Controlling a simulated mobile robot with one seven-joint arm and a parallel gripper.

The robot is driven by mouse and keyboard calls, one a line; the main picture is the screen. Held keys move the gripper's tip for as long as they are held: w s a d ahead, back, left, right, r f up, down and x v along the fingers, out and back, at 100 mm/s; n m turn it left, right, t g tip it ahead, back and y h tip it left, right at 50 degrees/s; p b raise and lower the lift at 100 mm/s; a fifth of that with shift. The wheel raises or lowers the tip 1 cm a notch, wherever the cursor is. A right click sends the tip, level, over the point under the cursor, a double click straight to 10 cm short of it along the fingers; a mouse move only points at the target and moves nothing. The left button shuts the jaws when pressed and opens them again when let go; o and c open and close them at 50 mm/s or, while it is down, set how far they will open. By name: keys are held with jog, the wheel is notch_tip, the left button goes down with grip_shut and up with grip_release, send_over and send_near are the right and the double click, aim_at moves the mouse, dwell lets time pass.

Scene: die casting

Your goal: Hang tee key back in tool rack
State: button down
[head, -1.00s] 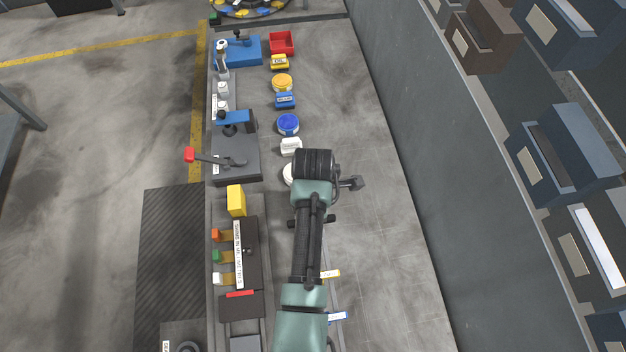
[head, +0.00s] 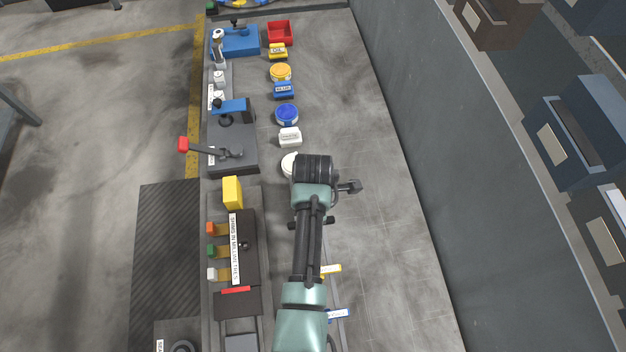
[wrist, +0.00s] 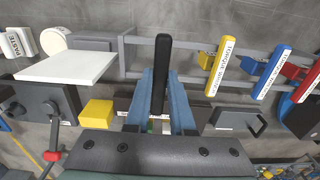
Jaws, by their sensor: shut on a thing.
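In the wrist view my gripper (wrist: 160,82) has its two blue fingers shut on a long black bar, the tee key (wrist: 162,52), which stands upright in the picture between them. Its lower part is hidden by the fingers and the dark gripper body. The tool rack's grey rail (wrist: 140,43) runs behind the key, and I cannot tell whether they touch. To the right hang a yellow-handled torque wrench (wrist: 222,64), a blue-handled tool (wrist: 273,72) and a red-handled tool (wrist: 306,82). In the head view my arm hides the gripper and most of the rack.
A white slab (wrist: 70,66) is left of the key. In the head view, a yellow block (head: 232,193), a dark labelled box (head: 247,245) and a red-knobbed lever (head: 184,145) lie left of my arm. Cans and small boxes line up beyond it. The grey surface at right (head: 395,240) is clear.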

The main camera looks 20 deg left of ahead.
jog(key=shift+f+b, duration=1.75)
jog(key=shift+f, duration=1.15)
jog(key=c, duration=0.7)
grip_release()
jog(key=shift+r, duration=0.1)
notch_tip(320, 180, up, 13)
jog(key=shift+f+b, duration=0.1)
jog(key=shift+b, duration=1)
